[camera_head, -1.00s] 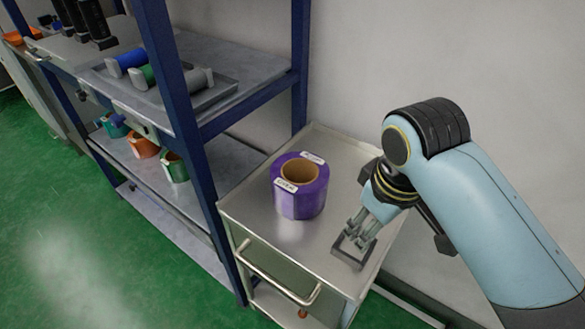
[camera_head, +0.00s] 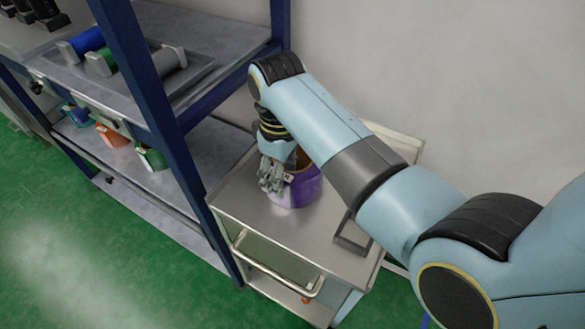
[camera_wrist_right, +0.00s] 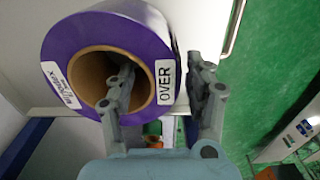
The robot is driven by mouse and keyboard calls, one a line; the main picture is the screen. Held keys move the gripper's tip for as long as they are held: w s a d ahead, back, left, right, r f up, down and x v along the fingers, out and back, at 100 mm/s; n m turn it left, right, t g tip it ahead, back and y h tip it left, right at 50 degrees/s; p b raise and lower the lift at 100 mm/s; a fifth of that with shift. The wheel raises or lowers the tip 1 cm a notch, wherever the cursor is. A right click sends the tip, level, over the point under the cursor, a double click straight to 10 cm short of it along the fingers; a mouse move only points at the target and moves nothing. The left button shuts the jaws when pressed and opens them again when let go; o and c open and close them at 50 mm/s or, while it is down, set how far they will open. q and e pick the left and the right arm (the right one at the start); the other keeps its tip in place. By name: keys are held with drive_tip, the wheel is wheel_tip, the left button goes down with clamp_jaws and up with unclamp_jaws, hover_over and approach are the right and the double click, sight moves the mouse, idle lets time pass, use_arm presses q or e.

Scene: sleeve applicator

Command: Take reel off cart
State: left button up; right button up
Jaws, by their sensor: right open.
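A purple reel (camera_head: 303,190) with a brown cardboard core and white labels stands upright on the metal top of the cart (camera_head: 238,208). My right gripper (camera_head: 271,178) is at the reel's left side in the head view, and my arm hides part of the reel. In the right wrist view, the open right gripper (camera_wrist_right: 165,75) shows one finger over the opening of the reel (camera_wrist_right: 70,38) and the other outside its rim, beside the "OVER" label. I cannot tell whether either finger touches the reel. My left gripper is not in view.
A dark rectangular frame (camera_head: 352,236) lies on the cart top near its right edge. A blue-posted shelf rack (camera_head: 150,85) stands close at left, holding several coloured spools. The wall is behind the cart. Green floor (camera_head: 110,250) is open at the front left.

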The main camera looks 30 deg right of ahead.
wheel_tip(320, 180, down, 4)
drive_tip(key=shift+f, duration=0.1)
drive_tip(key=c, duration=0.6)
clamp_jaws()
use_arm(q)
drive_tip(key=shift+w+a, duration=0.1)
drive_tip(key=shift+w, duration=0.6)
use_arm(e)
drive_tip(key=shift+w+r, duration=0.15)
drive_tip(key=shift+r, duration=0.05)
